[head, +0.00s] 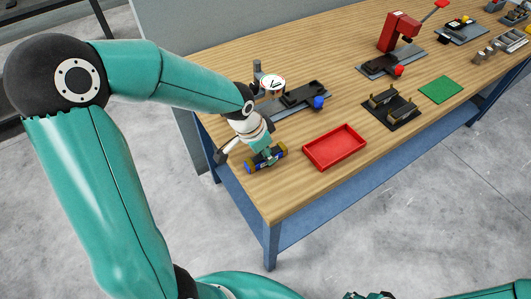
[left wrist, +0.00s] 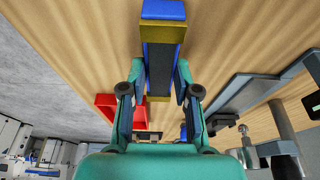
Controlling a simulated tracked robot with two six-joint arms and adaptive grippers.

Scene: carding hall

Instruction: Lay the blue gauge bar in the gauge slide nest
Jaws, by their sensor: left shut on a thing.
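The blue gauge bar (head: 279,152) has brass-yellow bands near its ends; it also shows in the left wrist view (left wrist: 163,32). My left gripper (head: 263,152) is shut on it, with a finger on each side of the bar in the left wrist view (left wrist: 160,88). The bar is over the table's near left part; I cannot tell whether it touches the wood. The gauge slide (head: 300,95), a dark fixture with a blue knob and a round dial (head: 273,83), stands behind the gripper. Its nest is too small to make out.
A red tray (head: 335,148) lies just right of the bar. Farther right are a black stand with brass-coloured blocks (head: 390,106), a green mat (head: 440,90) and a red press (head: 401,32). Bare wood (head: 290,190) lies along the front edge.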

